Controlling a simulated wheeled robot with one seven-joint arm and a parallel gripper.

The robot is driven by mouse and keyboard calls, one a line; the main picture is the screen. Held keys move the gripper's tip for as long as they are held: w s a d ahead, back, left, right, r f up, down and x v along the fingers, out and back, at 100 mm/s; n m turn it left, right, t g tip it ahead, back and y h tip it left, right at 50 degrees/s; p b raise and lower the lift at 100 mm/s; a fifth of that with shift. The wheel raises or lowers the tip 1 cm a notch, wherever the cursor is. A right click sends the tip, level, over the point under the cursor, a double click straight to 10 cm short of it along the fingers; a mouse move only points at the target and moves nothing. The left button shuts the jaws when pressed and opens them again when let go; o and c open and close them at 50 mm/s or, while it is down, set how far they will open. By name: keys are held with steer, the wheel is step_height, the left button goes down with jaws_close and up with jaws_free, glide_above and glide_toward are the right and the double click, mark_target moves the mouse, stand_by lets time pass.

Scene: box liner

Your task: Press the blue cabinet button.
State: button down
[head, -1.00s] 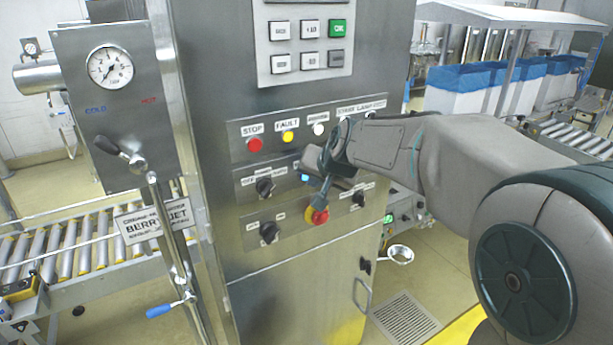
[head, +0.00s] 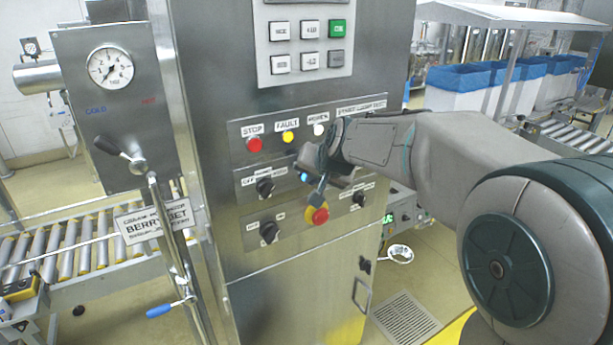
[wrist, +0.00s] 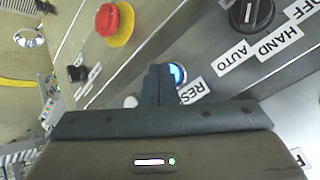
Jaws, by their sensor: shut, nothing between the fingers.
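The blue button (head: 304,177) glows on the middle row of the steel cabinet (head: 280,290). My gripper (head: 317,192) is shut and empty in front of the panel, its fingers just to the right of the button in the head view. In the wrist view the shut fingertips (wrist: 162,70) overlap one side of the lit blue button (wrist: 178,73), and part of it shows beside them. A label that begins with "RES" lies beside it. I cannot tell whether the fingertips touch the button.
A red emergency knob on a yellow ring (head: 317,215) sits just below my gripper. Black selector knobs (head: 265,187) are to the left. A red stop button (head: 254,144) and a yellow fault button (head: 287,137) are above. A lever valve (head: 122,155) stands at left.

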stand_by(0.6)
steer(key=shift+s+d+b, duration=0.35)
steer(key=shift+s+b, duration=0.15)
steer(key=shift+s, duration=0.05)
steer(key=shift+s+d+b, duration=0.65)
steer(key=shift+s+d, duration=0.05)
steer(key=shift+s, duration=0.35)
steer(key=shift+s+d+b, duration=0.65)
steer(key=shift+s+d, duration=0.05)
steer(key=shift+s, duration=0.3)
steer(key=s+d+f+g+h, duration=0.1)
steer(key=s+d+f, duration=0.3)
steer(key=s, duration=0.4)
steer(key=s+d+f+n+g+h, duration=0.1)
steer(key=s+d+f, duration=0.2)
steer(key=s+d, duration=0.2)
steer(key=s+d+f+g+h, duration=0.2)
steer(key=s+d+f, duration=0.2)
steer(key=s, duration=0.7)
steer(key=shift+d+f+n, duration=0.3)
steer(key=shift+d+n, duration=0.1)
steer(key=shift+d, duration=0.4)
